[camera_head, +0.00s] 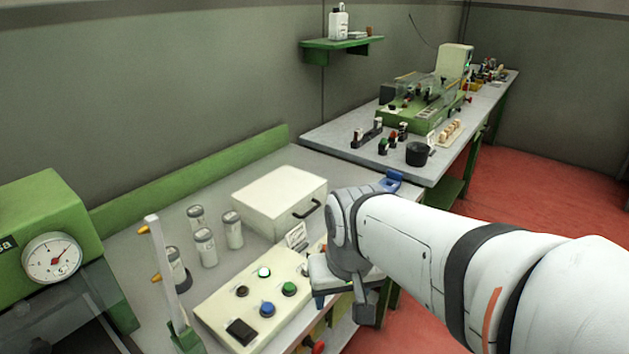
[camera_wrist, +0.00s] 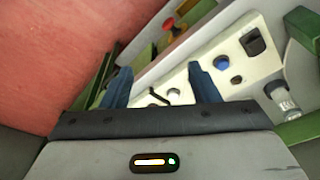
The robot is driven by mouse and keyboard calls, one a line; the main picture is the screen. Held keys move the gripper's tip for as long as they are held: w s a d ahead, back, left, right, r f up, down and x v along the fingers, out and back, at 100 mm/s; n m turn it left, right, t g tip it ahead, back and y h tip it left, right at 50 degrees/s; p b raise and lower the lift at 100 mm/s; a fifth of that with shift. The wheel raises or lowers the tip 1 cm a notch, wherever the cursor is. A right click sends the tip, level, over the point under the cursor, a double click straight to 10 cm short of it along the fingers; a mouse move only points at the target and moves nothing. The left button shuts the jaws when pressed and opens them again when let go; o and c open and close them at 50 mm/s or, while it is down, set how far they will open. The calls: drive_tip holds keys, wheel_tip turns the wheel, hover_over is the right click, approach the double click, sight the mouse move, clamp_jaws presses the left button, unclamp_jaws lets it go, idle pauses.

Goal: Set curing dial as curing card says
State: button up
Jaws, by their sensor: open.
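A cream control panel (camera_head: 222,303) lies on the near bench with green, blue and dark buttons and a lit white lamp. A small white card (camera_head: 296,235) stands behind it; its writing is too small to read. My gripper (camera_wrist: 160,85) is open over the panel's right end, its two blue fingers pointing toward the panel. In the wrist view, a small dark pointer-like part (camera_wrist: 157,97) shows on the panel between the fingers; I cannot tell whether it is the curing dial or its setting. In the head view my gripper hides that end of the panel.
A cream box with a black handle (camera_head: 280,203) stands behind the panel. Several pale jars (camera_head: 233,230) stand left of it. A green machine with a round gauge (camera_head: 52,258) is at far left, a white post (camera_head: 163,272) beside it. Red floor (camera_head: 550,180) lies to the right.

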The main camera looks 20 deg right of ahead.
drive_tip(key=shift+o, duration=0.3)
drive_tip(key=w+r+m+p, duration=0.1)
drive_tip(key=w+r, duration=0.2)
drive_tip(key=w, duration=0.3)
drive_tip(key=shift+w+m, duration=0.3)
drive_tip(key=shift+w, duration=0.1)
drive_tip(key=w+d+f+m+p, duration=0.1)
drive_tip(key=w+d+m, duration=0.1)
drive_tip(key=w+d, duration=0.3)
drive_tip(key=w+d+f+m+g+p, duration=0.1)
drive_tip(key=w+d, duration=0.5)
drive_tip(key=w, duration=0.6)
drive_tip(key=w+d+f+m+g+p, duration=0.1)
drive_tip(key=w+d+f+m+p, duration=0.1)
drive_tip(key=w+d+m, duration=0.3)
drive_tip(key=shift+w+d+f, duration=0.1)
drive_tip(key=shift+w+f, duration=0.1)
drive_tip(key=shift+w, duration=0.6)
drive_tip(key=shift+w+d+f, duration=0.1)
drive_tip(key=shift+w+f, duration=0.1)
drive_tip(key=shift+w, duration=0.55)
drive_tip(key=shift+w+d+f, duration=0.1)
drive_tip(key=shift+w+f, duration=0.1)
drive_tip(key=shift+w, duration=0.6)
drive_tip(key=shift+w+d+f, duration=0.15)
drive_tip(key=shift+f, duration=0.45)
wheel_tip(320, 180, down, 7)
drive_tip(key=shift+p, duration=0.65)
drive_tip(key=shift+c, duration=0.2)
